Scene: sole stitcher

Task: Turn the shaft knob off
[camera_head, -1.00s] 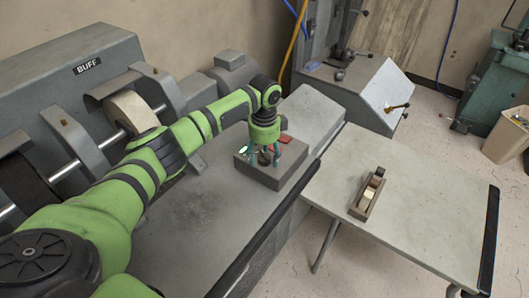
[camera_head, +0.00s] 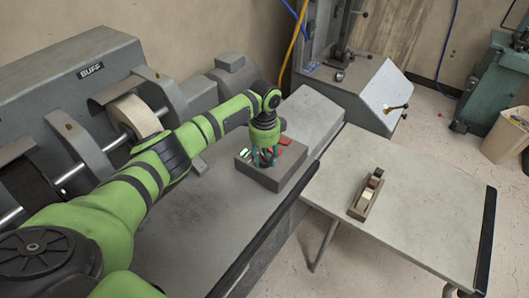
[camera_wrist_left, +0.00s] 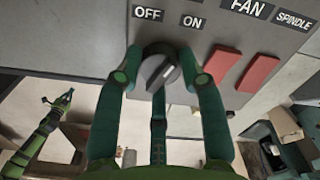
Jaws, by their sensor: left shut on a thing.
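The shaft knob (camera_wrist_left: 158,66) is a dark round knob with a pale pointer mark, on the grey control box (camera_head: 285,178). In the left wrist view it sits just below the OFF label (camera_wrist_left: 148,14) and ON label (camera_wrist_left: 192,22). My left gripper (camera_head: 266,160) points down at the box, and its fingers are shut around the knob, also seen in the left wrist view (camera_wrist_left: 160,78). In the head view the fingers mostly hide the knob. A green arm, seemingly my right one, shows at the left of the wrist view, too small to read its gripper.
Two red switches (camera_wrist_left: 220,63) sit close beside the knob, near FAN and SPINDLE labels. The buffing machine (camera_head: 70,88) stands at left. A grey table (camera_head: 420,205) holds a small wooden block tool (camera_head: 366,195). Floor shows beyond it.

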